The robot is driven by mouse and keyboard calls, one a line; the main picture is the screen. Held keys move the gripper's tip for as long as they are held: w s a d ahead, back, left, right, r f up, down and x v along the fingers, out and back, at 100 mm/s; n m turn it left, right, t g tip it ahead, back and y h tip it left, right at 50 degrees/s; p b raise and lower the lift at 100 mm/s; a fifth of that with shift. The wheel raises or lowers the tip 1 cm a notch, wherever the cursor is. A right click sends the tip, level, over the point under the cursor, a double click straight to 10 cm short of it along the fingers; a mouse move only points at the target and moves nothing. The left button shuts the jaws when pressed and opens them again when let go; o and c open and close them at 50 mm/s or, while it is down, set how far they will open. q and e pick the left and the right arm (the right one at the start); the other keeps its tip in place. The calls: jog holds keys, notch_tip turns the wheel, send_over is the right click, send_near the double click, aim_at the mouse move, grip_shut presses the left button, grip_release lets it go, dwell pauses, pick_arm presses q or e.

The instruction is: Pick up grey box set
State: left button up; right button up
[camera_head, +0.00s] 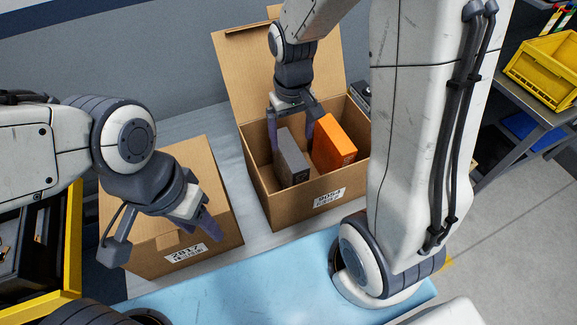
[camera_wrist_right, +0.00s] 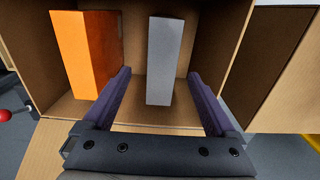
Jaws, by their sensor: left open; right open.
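The grey box set (camera_head: 291,158) stands upright inside the open cardboard box (camera_head: 300,207), left of an orange box (camera_head: 333,145). My right gripper (camera_head: 291,125) reaches down into the cardboard box, open, its fingers on either side of the grey box set. In the right wrist view, the grey box set (camera_wrist_right: 164,60) lies between the two open fingers (camera_wrist_right: 163,100), with gaps on both sides; the orange box (camera_wrist_right: 87,55) is outside the left finger. My left gripper (camera_head: 165,235) is open and empty over a closed cardboard box (camera_head: 185,262).
The open cardboard box's raised flap (camera_head: 240,75) stands behind my right gripper. A yellow bin (camera_head: 545,68) sits on a metal table at the far right. A light blue surface (camera_head: 270,275) lies in front. A yellow-edged rack (camera_head: 72,240) is at the left.

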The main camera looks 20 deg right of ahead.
aim_at(289, 148)
jog(key=shift+w+a+f+p, duration=0.1)
jog(key=shift+f+p, duration=0.3)
jog(key=shift+f, duration=1.1)
jog(key=shift+w+a+f+p, duration=0.1)
jog(key=shift+f+p, duration=0.25)
jog(key=shift+f, duration=1.15)
jog(key=shift+c, duration=0.3)
grip_shut()
